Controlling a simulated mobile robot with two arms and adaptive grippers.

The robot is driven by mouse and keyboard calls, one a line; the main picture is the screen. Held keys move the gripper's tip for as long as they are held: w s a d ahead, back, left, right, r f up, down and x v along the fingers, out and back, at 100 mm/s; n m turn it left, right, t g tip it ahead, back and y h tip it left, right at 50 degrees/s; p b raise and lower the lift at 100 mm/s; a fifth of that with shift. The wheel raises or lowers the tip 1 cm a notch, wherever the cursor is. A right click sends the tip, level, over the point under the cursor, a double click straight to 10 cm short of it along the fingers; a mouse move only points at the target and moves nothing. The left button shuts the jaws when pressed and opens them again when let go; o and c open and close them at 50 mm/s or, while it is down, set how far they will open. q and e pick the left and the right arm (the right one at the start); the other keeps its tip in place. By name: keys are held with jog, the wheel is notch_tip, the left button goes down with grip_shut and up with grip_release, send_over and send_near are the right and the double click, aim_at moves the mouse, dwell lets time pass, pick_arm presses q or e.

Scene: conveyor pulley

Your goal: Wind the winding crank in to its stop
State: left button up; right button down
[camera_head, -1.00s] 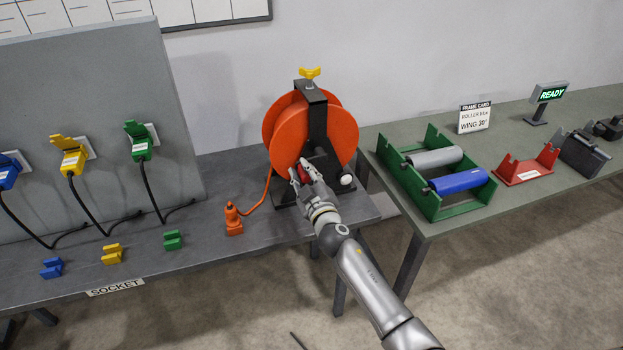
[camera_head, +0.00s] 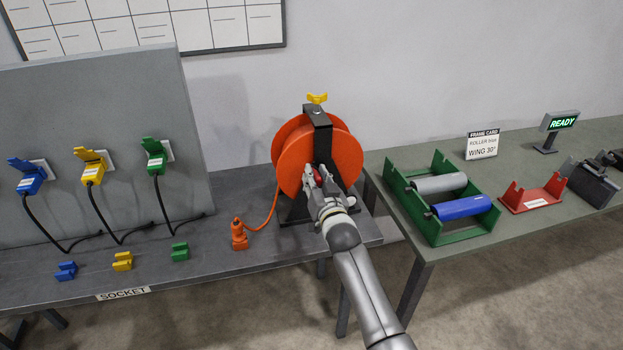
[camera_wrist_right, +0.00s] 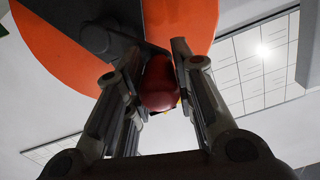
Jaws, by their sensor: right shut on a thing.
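An orange cable reel (camera_head: 295,155) stands in a black frame on the grey bench, with a yellow wing knob (camera_head: 317,98) on top. The winding crank's dark red handle (camera_wrist_right: 160,84) is between the fingers of my right gripper (camera_wrist_right: 158,70) in the right wrist view. My right gripper (camera_head: 322,181) is shut on it in front of the reel's lower middle in the head view, where the handle is mostly covered. The crank's arm is largely hidden. An orange cable (camera_head: 268,212) runs from the reel to an orange plug (camera_head: 239,236) on the bench. My left gripper is not in view.
A grey panel (camera_head: 100,130) with blue, yellow and green plugs stands at the left. A green frame with grey and blue rollers (camera_head: 464,207), a red bracket (camera_head: 532,192) and a lit READY sign (camera_head: 559,122) are on the right table. A gap separates the tables.

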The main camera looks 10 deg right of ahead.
jog(key=d+r+m, duration=0.1)
jog(key=d+m, duration=0.6)
jog(key=m, duration=0.6)
jog(key=d+f+m+b, duration=0.4)
jog(key=f+m, duration=0.2)
jog(key=m, duration=0.7)
jog(key=shift+w+m, duration=0.2)
jog(key=shift+m, duration=0.1)
jog(key=shift+d+f, duration=0.1)
